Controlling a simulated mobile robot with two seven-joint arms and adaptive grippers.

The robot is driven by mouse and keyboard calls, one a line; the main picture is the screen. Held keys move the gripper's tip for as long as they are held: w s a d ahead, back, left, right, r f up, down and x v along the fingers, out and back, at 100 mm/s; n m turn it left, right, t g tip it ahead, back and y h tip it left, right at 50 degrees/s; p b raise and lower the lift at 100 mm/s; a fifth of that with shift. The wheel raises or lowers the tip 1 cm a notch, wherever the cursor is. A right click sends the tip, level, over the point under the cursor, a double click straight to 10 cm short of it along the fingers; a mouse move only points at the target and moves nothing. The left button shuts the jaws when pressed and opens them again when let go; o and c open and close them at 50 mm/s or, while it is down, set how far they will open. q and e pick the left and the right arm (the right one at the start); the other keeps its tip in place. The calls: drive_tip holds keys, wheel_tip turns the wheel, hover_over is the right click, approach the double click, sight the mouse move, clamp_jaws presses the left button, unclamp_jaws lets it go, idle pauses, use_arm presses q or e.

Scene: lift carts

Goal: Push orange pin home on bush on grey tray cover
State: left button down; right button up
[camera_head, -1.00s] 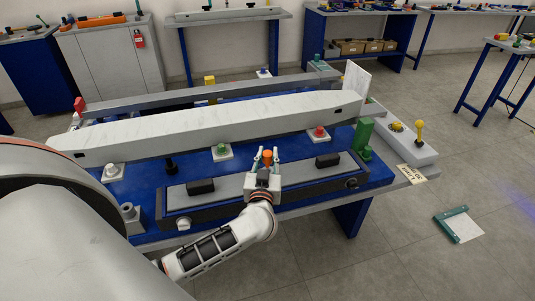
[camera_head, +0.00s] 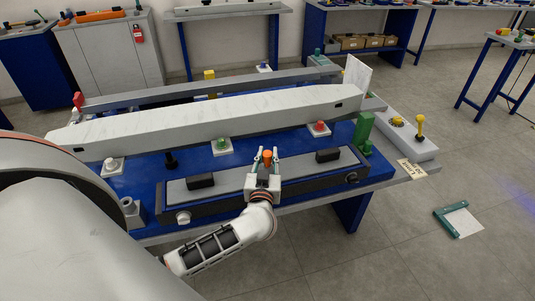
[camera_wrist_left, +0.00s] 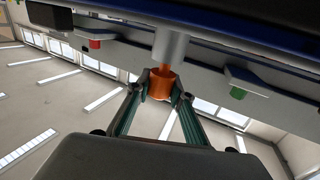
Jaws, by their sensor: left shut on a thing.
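The orange pin (camera_head: 267,156) stands between the fingers of my left gripper (camera_head: 266,158), over the front middle of the grey tray cover (camera_head: 228,181). In the left wrist view the green fingers (camera_wrist_left: 160,92) are shut on the orange pin (camera_wrist_left: 161,84). A grey cylindrical bush (camera_wrist_left: 170,48) meets the pin's end there, in line with it. A short orange part shows between the fingers and the bush; how deep the pin sits is hidden. In the head view the bush is hidden behind the gripper. My right gripper is not in view.
Two black handles (camera_head: 200,181) (camera_head: 328,155) rise from the cover on either side of the gripper. A long pale beam (camera_head: 220,117) lies behind it. Green (camera_head: 221,145) and red (camera_head: 319,128) knobs on white blocks stand between beam and cover.

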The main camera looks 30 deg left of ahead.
use_arm(q)
drive_tip(key=shift+f, duration=0.25)
drive_tip(key=shift+f, duration=0.35)
drive_tip(key=shift+f, duration=0.35)
drive_tip(key=c, duration=1.7)
unclamp_jaws()
drive_tip(key=v, duration=1.2)
